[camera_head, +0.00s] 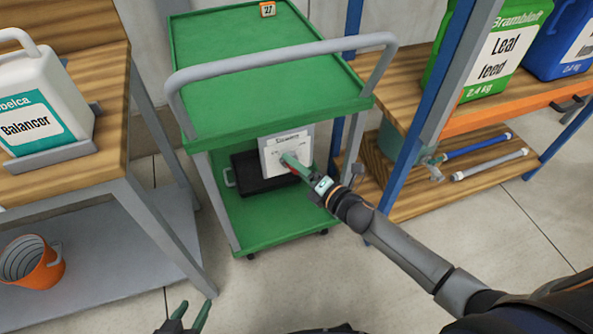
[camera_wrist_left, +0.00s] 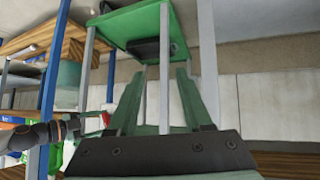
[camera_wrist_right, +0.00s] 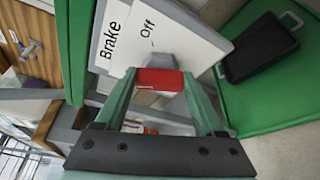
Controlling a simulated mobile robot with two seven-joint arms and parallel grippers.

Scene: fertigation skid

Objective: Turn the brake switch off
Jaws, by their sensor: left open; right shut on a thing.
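The brake switch panel is a white plate (camera_head: 285,153) on the green cart, under its top shelf. In the right wrist view the plate (camera_wrist_right: 175,38) carries the words "Brake" and "Off", and a red switch handle (camera_wrist_right: 160,80) stands out from it. My right gripper (camera_wrist_right: 158,84) is shut on the red handle, one finger on each side. In the head view my right gripper (camera_head: 291,162) reaches the panel and hides most of the handle. My left gripper (camera_head: 190,318) is open and empty at the bottom of the head view, away from the panel.
The green cart (camera_head: 255,80) has a grey push handle and a black tray (camera_head: 260,178) on its lower shelf. A bench with a white jug (camera_head: 40,100) is on the left, with an orange bucket (camera_head: 32,262) below. A wooden shelf (camera_head: 410,190) is on the right.

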